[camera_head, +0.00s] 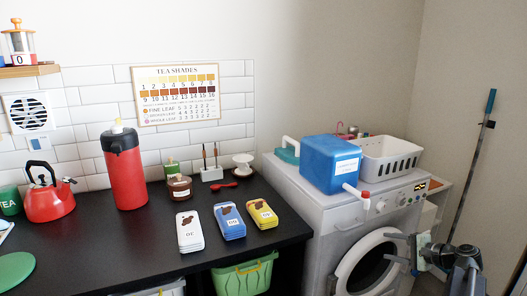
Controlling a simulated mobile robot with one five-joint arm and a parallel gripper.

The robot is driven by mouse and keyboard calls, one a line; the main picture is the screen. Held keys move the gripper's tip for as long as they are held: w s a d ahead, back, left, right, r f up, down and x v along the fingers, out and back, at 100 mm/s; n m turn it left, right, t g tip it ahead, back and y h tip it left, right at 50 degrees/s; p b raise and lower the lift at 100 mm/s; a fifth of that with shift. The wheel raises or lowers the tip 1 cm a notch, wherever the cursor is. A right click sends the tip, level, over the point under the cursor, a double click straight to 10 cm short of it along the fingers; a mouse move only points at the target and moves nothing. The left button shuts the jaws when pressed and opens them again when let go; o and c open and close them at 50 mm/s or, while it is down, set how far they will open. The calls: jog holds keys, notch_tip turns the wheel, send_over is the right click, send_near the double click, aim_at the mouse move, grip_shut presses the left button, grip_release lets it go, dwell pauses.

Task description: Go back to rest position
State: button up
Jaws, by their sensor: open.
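My gripper (390,248) is at the lower right, in front of the washing machine (330,212) and its round door. Its two fingers point left and stand apart, with nothing seen between them. My arm runs down from it to the bottom right corner, where the picture cuts it off.
On the washing machine are a blue box-shaped container (330,160) and a white basket (388,160). A pole (470,165) leans at the right wall.

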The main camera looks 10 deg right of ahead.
jog(key=w+a+f+n+g, duration=0.1)
jog(key=a+f+n+g, duration=0.25)
jog(key=a, duration=0.65)
jog(key=a+f+n+g, duration=0.2)
jog(key=a+f+n, duration=0.15)
jog(key=a, duration=0.65)
jog(key=s+a+f+n+g+h, duration=0.3)
jog(key=s+a+f+n, duration=0.1)
jog(key=a, duration=0.6)
jog(key=s+a+f+n+g+h, duration=0.3)
jog(key=s+a+n, duration=0.2)
jog(key=a, duration=0.5)
notch_tip(320, 180, up, 29)
jog(key=p, duration=2.9)
jog(key=shift+d+f, duration=0.15)
jog(key=shift+d, duration=0.1)
jog(key=shift+w, duration=0.1)
